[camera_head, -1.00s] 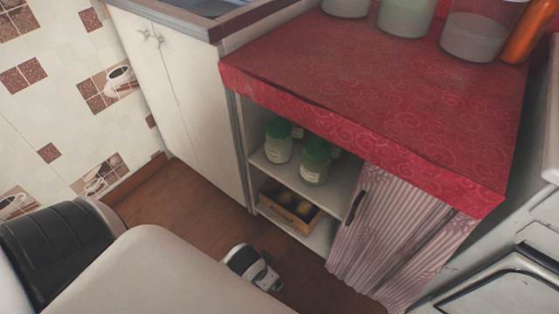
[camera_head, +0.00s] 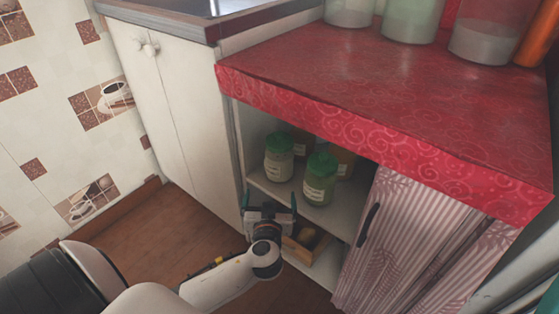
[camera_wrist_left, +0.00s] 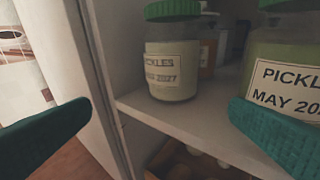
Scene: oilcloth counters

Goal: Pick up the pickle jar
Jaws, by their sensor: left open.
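Two pickle jars with green lids and white labels stand upright on the upper shelf of the open cabinet. The left pickle jar (camera_head: 278,158) also shows in the left wrist view (camera_wrist_left: 172,68), between my fingers and farther in. The front right pickle jar (camera_head: 319,179) is close to my right-hand finger in the left wrist view (camera_wrist_left: 290,70), partly cut off by the frame. My left gripper (camera_head: 269,203) is open and empty in front of the shelf, its green fingertips spread apart. My right gripper is not in view.
More jars with orange-brown contents (camera_head: 345,162) stand behind. A wooden crate (camera_head: 299,254) sits on the lower shelf. A white cabinet (camera_head: 180,110) stands left.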

